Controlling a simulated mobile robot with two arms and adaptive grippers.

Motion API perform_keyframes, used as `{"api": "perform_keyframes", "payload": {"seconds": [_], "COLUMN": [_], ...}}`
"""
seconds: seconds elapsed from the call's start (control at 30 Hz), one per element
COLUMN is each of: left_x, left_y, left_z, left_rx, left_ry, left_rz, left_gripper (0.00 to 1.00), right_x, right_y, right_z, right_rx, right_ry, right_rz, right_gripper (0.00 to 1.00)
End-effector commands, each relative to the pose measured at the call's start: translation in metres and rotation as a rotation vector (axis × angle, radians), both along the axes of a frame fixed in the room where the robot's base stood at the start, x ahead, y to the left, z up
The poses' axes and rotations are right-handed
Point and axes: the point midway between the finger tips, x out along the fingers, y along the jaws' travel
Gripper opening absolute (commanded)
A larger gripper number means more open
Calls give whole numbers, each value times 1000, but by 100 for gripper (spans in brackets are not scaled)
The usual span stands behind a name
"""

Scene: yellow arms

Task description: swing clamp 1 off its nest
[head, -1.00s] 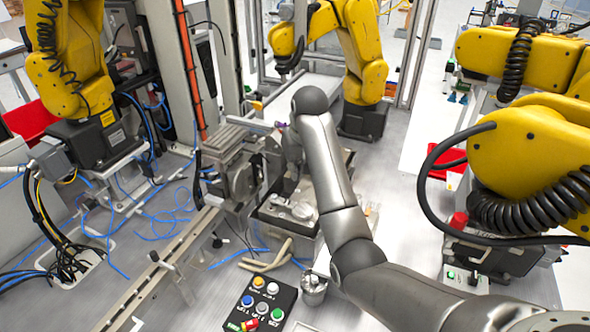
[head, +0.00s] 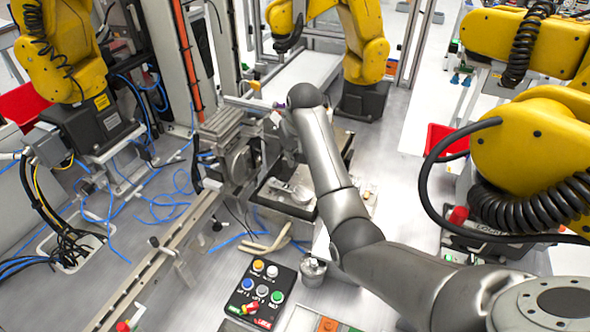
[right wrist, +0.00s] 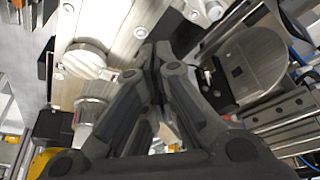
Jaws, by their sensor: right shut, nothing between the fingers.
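My right arm (head: 335,160) reaches from the lower right to the metal fixture (head: 290,190) in the middle of the head view. Its wrist hides the gripper and part of the fixture there. In the right wrist view my right gripper (right wrist: 153,58) is shut and empty, its fingertips together in front of a pale metal plate (right wrist: 125,22). A round silver disc (right wrist: 85,60) lies left of the fingers, and a grey round-ended part (right wrist: 258,65) lies to the right. I cannot tell which part is clamp 1, or whether the fingertips touch anything. My left gripper is not in view.
A button box (head: 262,288) and a small metal pot (head: 313,270) stand in front of the fixture. A grey vise-like block (head: 225,132) and a long rail (head: 165,255) are to its left. Yellow robot arms (head: 530,140) stand around. Blue cables (head: 165,205) lie on the floor.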

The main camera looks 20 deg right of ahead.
Motion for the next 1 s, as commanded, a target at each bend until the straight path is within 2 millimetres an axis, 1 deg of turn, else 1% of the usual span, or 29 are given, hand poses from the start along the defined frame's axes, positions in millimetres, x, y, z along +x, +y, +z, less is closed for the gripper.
{"api": "perform_keyframes", "payload": {"seconds": [0.03, 0.3, 0.33, 0.4, 0.6, 0.77, 1.0], "left_x": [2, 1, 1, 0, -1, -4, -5], "left_y": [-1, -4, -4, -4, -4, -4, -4], "left_z": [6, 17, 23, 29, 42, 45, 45], "left_rx": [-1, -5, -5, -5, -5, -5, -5], "left_ry": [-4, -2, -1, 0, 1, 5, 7], "left_rz": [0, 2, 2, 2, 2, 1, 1], "left_gripper": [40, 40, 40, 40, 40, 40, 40], "right_x": [2, 16, 11, 2, -16, -23, -24], "right_y": [0, -1, -1, 0, 1, 1, 1], "right_z": [-7, -47, -43, -43, -46, -47, -48], "right_rx": [1, 0, 0, 0, -1, 0, 0], "right_ry": [6, 5, 1, 2, 1, 1, 0], "right_rz": [0, 0, 0, 0, 0, 0, 0], "right_gripper": [0, 0, 0, 0, 0, 0, 0]}}
